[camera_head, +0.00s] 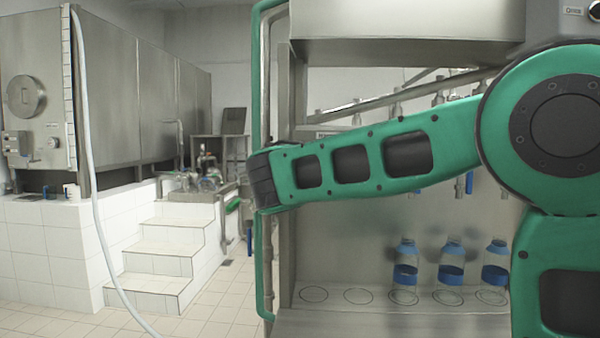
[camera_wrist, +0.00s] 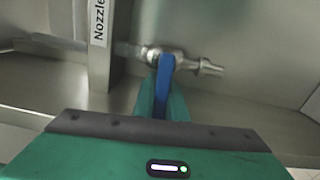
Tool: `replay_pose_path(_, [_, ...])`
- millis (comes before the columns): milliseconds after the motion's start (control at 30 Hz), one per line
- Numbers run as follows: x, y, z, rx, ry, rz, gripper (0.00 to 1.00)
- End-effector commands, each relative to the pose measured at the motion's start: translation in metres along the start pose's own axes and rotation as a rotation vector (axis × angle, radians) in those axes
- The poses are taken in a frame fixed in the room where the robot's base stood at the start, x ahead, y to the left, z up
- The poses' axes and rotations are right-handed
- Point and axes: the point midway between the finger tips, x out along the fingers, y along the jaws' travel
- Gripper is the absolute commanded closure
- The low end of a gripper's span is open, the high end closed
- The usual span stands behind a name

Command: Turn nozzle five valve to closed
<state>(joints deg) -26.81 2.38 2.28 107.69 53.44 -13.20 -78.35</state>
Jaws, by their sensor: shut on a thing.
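In the wrist view, a metal valve (camera_wrist: 165,55) with a blue lever handle (camera_wrist: 165,72) sticks out beside an upright plate. A label (camera_wrist: 100,20) on the plate reads "Nozzle", with its number cut off. My gripper (camera_wrist: 161,100) is shut on the blue handle, its green fingers on either side of it. The handle runs from the valve body toward my gripper, across the outlet's line. In the head view my arm hides my gripper and much of the nozzle row; blue handles (camera_head: 469,182) show below the arm.
Clear bottles with blue bands (camera_head: 405,272) stand on the filler's lower shelf (camera_head: 390,323), over marked circles; two circles at the left are empty. A green upright pipe (camera_head: 257,120) borders the filler. White tiled steps (camera_head: 165,250) and open floor are at the left.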

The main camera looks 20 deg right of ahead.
Motion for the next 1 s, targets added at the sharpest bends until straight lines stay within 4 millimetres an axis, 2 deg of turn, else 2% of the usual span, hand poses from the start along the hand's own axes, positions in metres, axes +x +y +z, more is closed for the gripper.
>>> replay_pose_path(200, [0.000,0.001,0.000,0.092,0.000,-0.005,1.00])
replay_pose_path(467, [0.000,0.000,0.000,0.094,-0.001,-0.006,1.00])
replay_pose_path(500, [0.000,0.000,0.000,0.094,-0.001,-0.006,0.79])
replay_pose_path(533, [0.000,0.000,0.000,0.094,-0.001,-0.006,0.72])
replay_pose_path(567, [0.000,0.001,0.000,0.094,-0.001,-0.006,0.70])
replay_pose_path(867, [-0.001,0.002,0.001,0.095,-0.002,-0.003,0.70])
replay_pose_path(1000, [-0.012,0.002,0.001,0.095,-0.001,-0.003,0.70])
